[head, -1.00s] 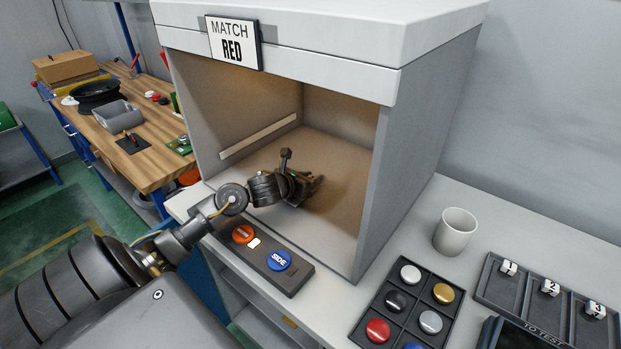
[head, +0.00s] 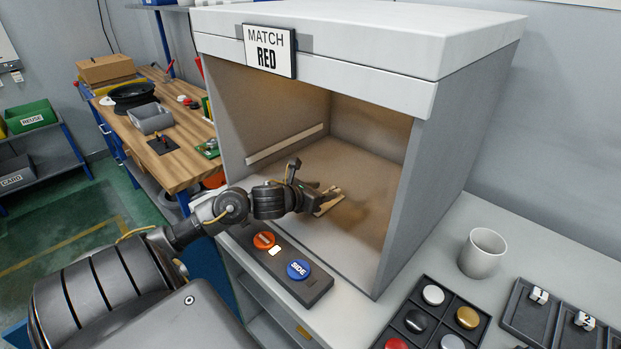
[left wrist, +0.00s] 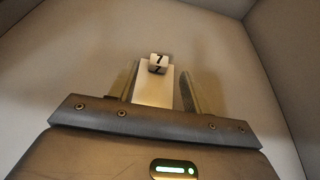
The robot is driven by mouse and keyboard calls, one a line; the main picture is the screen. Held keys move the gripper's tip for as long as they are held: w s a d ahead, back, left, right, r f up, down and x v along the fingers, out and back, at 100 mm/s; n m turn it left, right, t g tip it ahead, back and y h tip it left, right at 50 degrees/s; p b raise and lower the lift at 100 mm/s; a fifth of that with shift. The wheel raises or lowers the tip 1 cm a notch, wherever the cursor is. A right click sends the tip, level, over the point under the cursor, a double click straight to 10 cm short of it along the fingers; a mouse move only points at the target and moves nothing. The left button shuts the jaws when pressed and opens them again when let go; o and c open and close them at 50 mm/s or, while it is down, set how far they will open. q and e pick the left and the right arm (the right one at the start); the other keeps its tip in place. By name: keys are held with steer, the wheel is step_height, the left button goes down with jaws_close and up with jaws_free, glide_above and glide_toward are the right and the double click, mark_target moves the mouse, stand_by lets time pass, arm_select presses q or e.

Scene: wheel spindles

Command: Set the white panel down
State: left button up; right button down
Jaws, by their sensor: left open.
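My left gripper (head: 330,199) is inside the light booth (head: 388,190), low near its floor. In the left wrist view the gripper (left wrist: 158,80) is open, with one finger on each side of the white panel (left wrist: 154,87). The panel is a pale narrow plate with a small white block marked 7 (left wrist: 158,63) at its far end. A gap shows between the panel and the right finger; the left finger is closer to it. Whether the panel rests fully on the booth floor I cannot tell. In the head view the gripper mostly hides it. My right gripper is out of view.
A control box (head: 282,266) with orange and blue buttons lies before the booth opening. The booth side walls and the roof with a MATCH RED sign (head: 269,51) hem in the arm. A white cup (head: 482,253) and a tray of colored discs (head: 442,318) stand right.

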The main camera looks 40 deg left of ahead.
arm_select(q)
steer(key=v, duration=0.5)
steer(key=shift+s+r, duration=0.15)
steer(key=shift+s, duration=0.25)
